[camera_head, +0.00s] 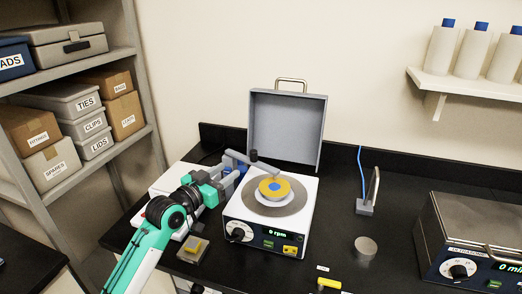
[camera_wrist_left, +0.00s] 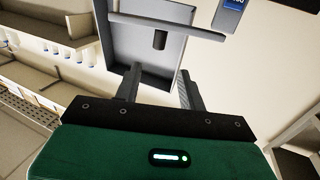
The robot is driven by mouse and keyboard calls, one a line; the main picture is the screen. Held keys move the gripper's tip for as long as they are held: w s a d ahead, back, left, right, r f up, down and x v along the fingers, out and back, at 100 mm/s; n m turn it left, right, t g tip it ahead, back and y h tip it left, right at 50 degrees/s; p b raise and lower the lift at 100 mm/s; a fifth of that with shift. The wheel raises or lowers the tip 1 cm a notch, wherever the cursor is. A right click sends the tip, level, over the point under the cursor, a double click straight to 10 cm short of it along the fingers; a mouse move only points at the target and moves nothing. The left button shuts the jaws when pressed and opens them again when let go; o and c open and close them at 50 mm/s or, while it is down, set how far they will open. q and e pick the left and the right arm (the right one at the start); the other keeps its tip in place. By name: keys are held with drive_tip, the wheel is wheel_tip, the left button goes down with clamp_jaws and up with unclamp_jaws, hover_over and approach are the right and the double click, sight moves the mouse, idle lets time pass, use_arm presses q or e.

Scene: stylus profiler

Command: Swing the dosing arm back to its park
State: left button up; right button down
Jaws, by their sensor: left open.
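The spin unit (camera_head: 264,239) is a white box with a dial and a green "0 rpm" display. Its grey lid (camera_head: 287,130) stands open at the back. A yellow-orange disc with a blue centre (camera_head: 275,188) sits on its round plate. The grey dosing arm (camera_head: 262,166) reaches from the left over the plate's rear. In the left wrist view, the dosing arm (camera_wrist_left: 190,31) crosses above the fingertips with a dark nozzle (camera_wrist_left: 160,40) on it. My left gripper (camera_wrist_left: 158,82) is open, its fingers apart on either side below the bar. Contact is not clear. My right gripper is not in view.
A small block with a yellow top (camera_head: 193,250) lies left of the unit. Shelves with boxes stand at the left.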

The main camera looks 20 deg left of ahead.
sight(251, 154)
use_arm(q)
drive_tip(key=p+x, duration=0.2)
drive_tip(key=x, duration=0.5)
drive_tip(key=shift+w+d+r, duration=0.1)
drive_tip(key=shift+w, duration=0.05)
drive_tip(key=p+x, duration=0.1)
drive_tip(key=x, duration=0.3)
drive_tip(key=shift+w+d, duration=0.15)
drive_tip(key=shift+w, duration=0.2)
drive_tip(key=shift+w+d+p, duration=0.15)
drive_tip(key=shift+w+p, duration=0.15)
drive_tip(key=shift+w, duration=0.1)
drive_tip(key=c, duration=0.8)
clamp_jaws()
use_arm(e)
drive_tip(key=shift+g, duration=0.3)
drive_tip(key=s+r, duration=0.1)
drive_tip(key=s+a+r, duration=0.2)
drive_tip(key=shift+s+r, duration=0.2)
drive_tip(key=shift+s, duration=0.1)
